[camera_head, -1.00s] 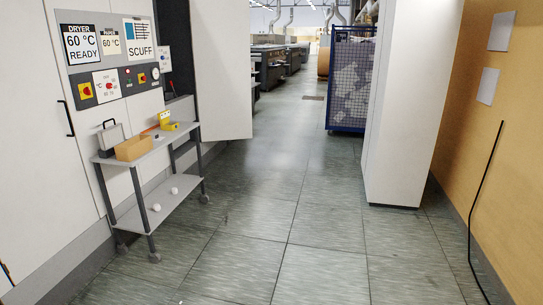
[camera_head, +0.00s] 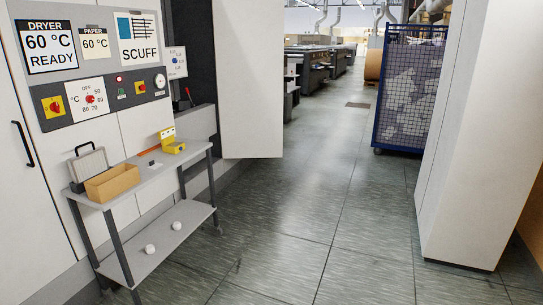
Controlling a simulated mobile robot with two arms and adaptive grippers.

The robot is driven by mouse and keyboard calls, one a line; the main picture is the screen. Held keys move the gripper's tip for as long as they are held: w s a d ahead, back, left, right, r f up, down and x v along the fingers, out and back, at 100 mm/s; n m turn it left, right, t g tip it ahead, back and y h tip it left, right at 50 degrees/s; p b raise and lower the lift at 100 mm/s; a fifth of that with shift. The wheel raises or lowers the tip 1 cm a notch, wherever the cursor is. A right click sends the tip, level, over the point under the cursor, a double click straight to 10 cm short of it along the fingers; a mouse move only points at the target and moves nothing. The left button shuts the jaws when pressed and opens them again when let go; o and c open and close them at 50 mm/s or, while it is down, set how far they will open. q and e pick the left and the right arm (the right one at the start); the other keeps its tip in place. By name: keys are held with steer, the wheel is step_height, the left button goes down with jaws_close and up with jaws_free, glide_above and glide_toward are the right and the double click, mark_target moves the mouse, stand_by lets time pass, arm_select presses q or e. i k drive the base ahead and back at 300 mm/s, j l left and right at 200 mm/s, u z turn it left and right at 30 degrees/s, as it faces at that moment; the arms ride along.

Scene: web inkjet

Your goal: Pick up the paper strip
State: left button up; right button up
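I cannot make out a paper strip for certain in the head view. A narrow orange-brown strip-like thing (camera_head: 143,156) lies at the back of the trolley's top shelf, too small to identify. The grey two-shelf trolley (camera_head: 185,159) stands at the left against the machine. On its top are an open cardboard-coloured box (camera_head: 112,183), a grey case with a black handle (camera_head: 88,166), and a yellow device (camera_head: 171,141). Neither of my grippers is in view.
The dryer panel (camera_head: 100,80) is on the white machine above the trolley. White rolls (camera_head: 150,249) lie on the lower shelf. A white cabinet (camera_head: 470,150) stands right, a blue mesh cage (camera_head: 408,90) behind it. The tiled floor (camera_head: 320,210) between is clear.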

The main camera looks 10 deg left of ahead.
mark_target(153, 165)
steer(key=i+j+u, duration=0.2)
steer(key=i+u, duration=0.3)
steer(key=i, duration=0.6)
steer(key=i+l+u, duration=0.25)
steer(key=i+u, duration=0.2)
steer(key=i, duration=0.65)
